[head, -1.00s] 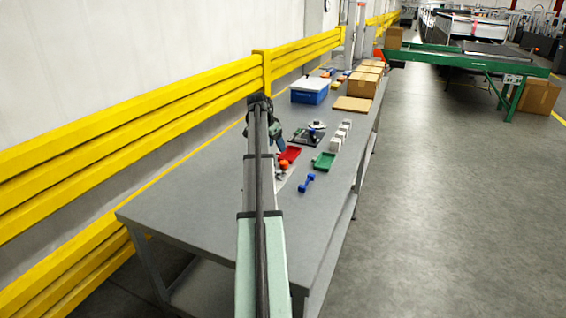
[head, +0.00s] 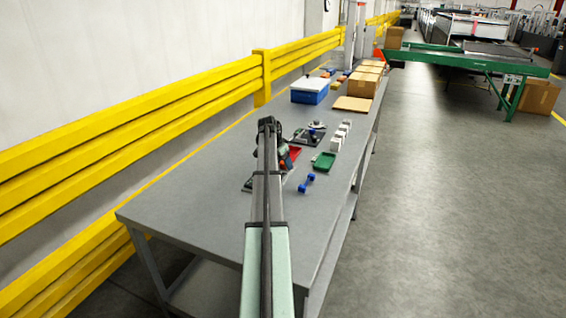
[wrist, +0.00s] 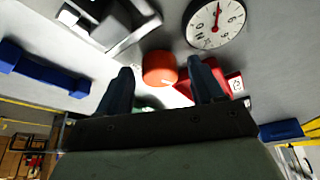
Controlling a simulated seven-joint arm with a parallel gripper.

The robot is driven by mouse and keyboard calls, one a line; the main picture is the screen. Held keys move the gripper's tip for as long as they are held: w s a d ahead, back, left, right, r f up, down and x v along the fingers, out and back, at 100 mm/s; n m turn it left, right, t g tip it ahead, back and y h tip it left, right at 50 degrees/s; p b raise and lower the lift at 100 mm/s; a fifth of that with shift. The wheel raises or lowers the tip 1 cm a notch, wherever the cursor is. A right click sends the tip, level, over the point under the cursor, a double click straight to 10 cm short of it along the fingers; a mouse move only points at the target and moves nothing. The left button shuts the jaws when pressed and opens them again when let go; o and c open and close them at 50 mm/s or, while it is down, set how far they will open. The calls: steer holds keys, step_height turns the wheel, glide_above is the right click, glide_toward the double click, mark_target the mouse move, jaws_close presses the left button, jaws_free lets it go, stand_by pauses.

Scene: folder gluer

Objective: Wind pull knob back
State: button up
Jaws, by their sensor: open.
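An orange-red round knob (wrist: 159,68), which looks like the pull knob, shows in the wrist view between my fingertips. My gripper (wrist: 161,78) is open, with one dark finger on each side of the knob. I cannot tell whether either finger touches it. A white round dial (wrist: 216,24) with black numbers and a red hand lies beyond, to the upper right. A metallic and black fixture (wrist: 112,22) is at the upper left. In the head view my arm hides the knob, and the gripper is mostly hidden too.
White blocks (head: 341,134) stand in a row beyond. A blue box (head: 309,92) and cartons (head: 360,82) are farther back. The near table is clear.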

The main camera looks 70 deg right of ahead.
steer(key=shift+c, duration=0.5)
steer(key=c, duration=1)
steer(key=shift+o, duration=0.2)
steer(key=shift+s+a+n+t, duration=0.15)
steer(key=shift+n+t, duration=0.15)
steer(key=shift+n, duration=0.8)
steer(key=n+t, duration=0.1)
steer(key=n, duration=0.3)
steer(key=shift+s+t, duration=0.1)
steer(key=shift+t, duration=0.3)
steer(key=n+t, duration=0.1)
steer(key=n, duration=0.3)
steer(key=shift+s, duration=0.1)
steer(key=shift+d+n+t+y, duration=0.1)
steer(key=shift+n+t+y, duration=0.2)
steer(key=shift+n, duration=0.6)
steer(key=shift+d+n+t+y, duration=0.1)
steer(key=shift+n+t, duration=0.3)
steer(key=shift+n, duration=0.5)
